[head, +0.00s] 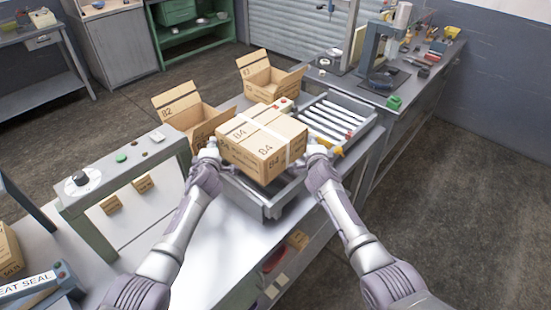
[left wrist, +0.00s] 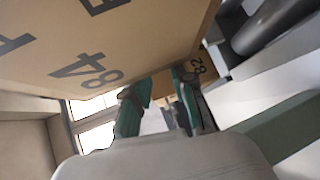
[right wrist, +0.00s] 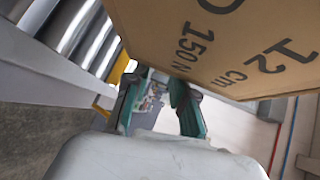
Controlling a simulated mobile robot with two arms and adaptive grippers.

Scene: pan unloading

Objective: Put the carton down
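The carton (head: 262,143), a closed brown box marked B4 with pale tape, is upright between my two grippers. It is above the near part of the roller conveyor (head: 258,207); I cannot tell whether its bottom touches it. My left gripper (head: 209,150) is at its left side and my right gripper (head: 317,151) at its right side. In the left wrist view the carton (left wrist: 100,45) fills the top, with a gap between the green-padded fingers (left wrist: 160,105). In the right wrist view the carton (right wrist: 225,45) is close beyond the fingers (right wrist: 158,100), which are also apart.
An open carton marked B2 (head: 192,122) and another open carton (head: 266,80) stand behind. Bare rollers (head: 332,120) lie to the right. A grey-green frame with knobs (head: 120,165) stands at left. A heat sealer (head: 30,288) is at lower left. The bench's front left surface (head: 190,265) is clear.

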